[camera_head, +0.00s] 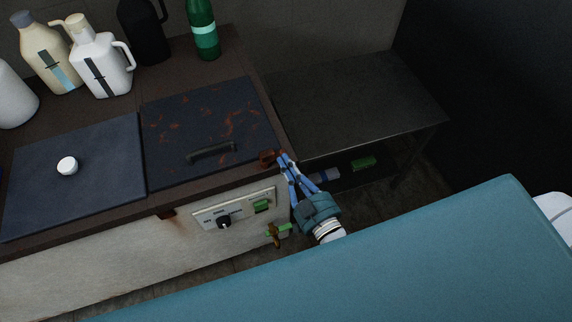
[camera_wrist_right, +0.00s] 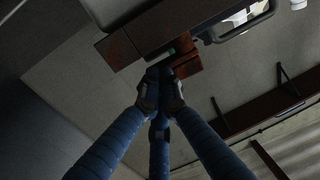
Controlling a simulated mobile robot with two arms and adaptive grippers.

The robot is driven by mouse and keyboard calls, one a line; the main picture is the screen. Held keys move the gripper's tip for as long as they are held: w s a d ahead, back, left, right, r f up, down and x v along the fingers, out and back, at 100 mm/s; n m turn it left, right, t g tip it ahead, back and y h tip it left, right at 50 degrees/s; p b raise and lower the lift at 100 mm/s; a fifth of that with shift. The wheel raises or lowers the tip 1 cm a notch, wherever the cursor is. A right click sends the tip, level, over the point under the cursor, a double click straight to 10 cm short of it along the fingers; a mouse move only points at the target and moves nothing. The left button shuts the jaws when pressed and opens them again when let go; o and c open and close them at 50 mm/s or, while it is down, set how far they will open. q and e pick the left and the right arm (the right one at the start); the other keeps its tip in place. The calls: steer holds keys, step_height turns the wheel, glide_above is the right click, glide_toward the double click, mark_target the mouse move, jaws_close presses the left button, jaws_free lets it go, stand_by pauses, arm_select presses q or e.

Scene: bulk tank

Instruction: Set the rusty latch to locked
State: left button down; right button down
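The rusty latch (camera_head: 267,157) is a small brown piece at the right front corner of the rust-flecked dark lid (camera_head: 210,122). In the right wrist view, reddish-brown latch plates (camera_wrist_right: 187,64) show just beyond the fingertips, with a small green mark beside them. My right gripper (camera_head: 284,158) has blue fingers, and its tips are together right beside the latch. In the right wrist view the fingertips (camera_wrist_right: 160,88) also meet; whether they touch the latch I cannot tell. I see nothing held between them. My left gripper is not in view.
A handle (camera_head: 211,152) lies on the rusty lid. A second lid (camera_head: 75,180) with a white knob is to its left. A control panel (camera_head: 234,209) and a green-handled valve (camera_head: 277,231) are below the latch. A dark metal table (camera_head: 355,105) stands at right. Jugs and bottles stand behind.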

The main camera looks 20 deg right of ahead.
steer(key=shift+w+d+n+g+y+p, duration=0.15)
steer(key=shift+w+d+n+y+p, duration=0.1)
steer(key=shift+w+n+y, duration=0.35)
steer(key=shift+w+d+n+g+y+p, duration=0.2)
steer(key=shift+w+n+y, duration=0.15)
steer(key=shift+y, duration=0.45)
steer(key=shift+w+d, duration=0.1)
steer(key=shift+w, duration=0.15)
